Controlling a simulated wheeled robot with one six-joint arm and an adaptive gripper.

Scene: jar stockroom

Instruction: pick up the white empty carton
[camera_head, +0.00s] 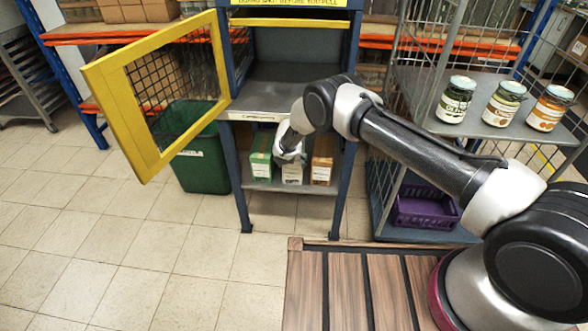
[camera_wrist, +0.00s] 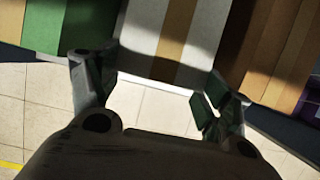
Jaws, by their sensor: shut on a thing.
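The white carton (camera_head: 292,173) stands on the lower shelf of the blue-framed stand, between a green carton (camera_head: 261,160) and a brown carton (camera_head: 323,161). My arm and wrist hide its upper part in the head view. In the wrist view the white carton (camera_wrist: 168,42) shows a tan stripe down its face. My gripper (camera_wrist: 158,95) is shut on the white carton, one finger at each side of its near end. The green carton (camera_wrist: 62,25) is close by the left finger, and the brown carton (camera_wrist: 268,50) is close by the right.
A yellow mesh door (camera_head: 142,148) stands open at the left, above a green bin (camera_head: 203,165). A wire cage (camera_head: 400,75) at the right holds several jars and a purple crate (camera_head: 424,208). Tiled floor (camera_head: 150,250) is clear at front left.

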